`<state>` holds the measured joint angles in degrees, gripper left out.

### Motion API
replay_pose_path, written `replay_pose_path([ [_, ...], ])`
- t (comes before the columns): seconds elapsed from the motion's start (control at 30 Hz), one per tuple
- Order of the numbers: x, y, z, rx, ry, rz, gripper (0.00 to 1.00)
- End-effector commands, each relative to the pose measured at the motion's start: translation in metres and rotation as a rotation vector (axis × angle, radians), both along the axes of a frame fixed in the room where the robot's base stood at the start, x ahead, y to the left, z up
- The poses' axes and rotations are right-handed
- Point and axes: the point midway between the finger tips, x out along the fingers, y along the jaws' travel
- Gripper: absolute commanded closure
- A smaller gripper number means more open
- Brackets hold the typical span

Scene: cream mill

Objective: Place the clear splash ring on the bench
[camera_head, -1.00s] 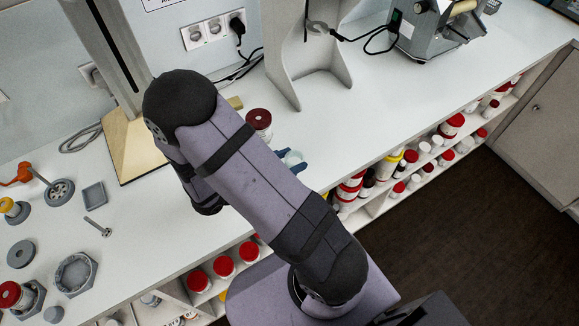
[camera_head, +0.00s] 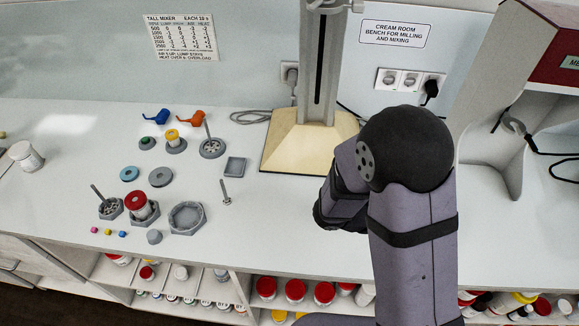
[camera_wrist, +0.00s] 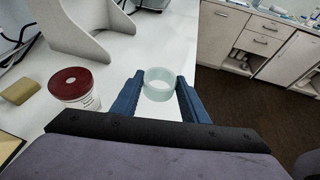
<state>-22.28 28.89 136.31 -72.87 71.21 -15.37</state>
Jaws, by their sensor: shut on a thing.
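The clear splash ring (camera_wrist: 159,91) is a pale, see-through greenish ring in the wrist view. My gripper (camera_wrist: 160,95) has its two blue fingers on either side of the ring and is shut on it. The white bench (camera_wrist: 115,70) shows below and beyond the ring; I cannot tell how high the ring is above it. In the head view the bench (camera_head: 270,215) runs across the picture, and my arm hides the gripper and the ring.
A red-lidded white jar (camera_wrist: 75,88) stands left of my gripper, with a tan block (camera_wrist: 17,95) farther left. A mixer stand on a wooden base (camera_head: 285,150) stands at the back. Lids, hex trays (camera_head: 187,217) and small parts crowd the left; bare bench lies at front centre.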

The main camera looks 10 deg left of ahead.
Motion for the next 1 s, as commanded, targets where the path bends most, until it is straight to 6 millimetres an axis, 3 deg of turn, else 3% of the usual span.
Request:
replay_pose_path([
  [0.43, 0.0, 0.0, 0.051, 0.002, -0.006, 0.0, 0.8],
  [0.77, 0.058, 0.058, 0.023, 0.001, -0.002, 0.219, 0.8],
  [0.87, 0.081, 0.087, 0.016, 0.002, -0.002, 0.318, 0.8],
  [1.0, 0.115, 0.142, 0.006, 0.002, -0.003, 0.493, 0.8],
])
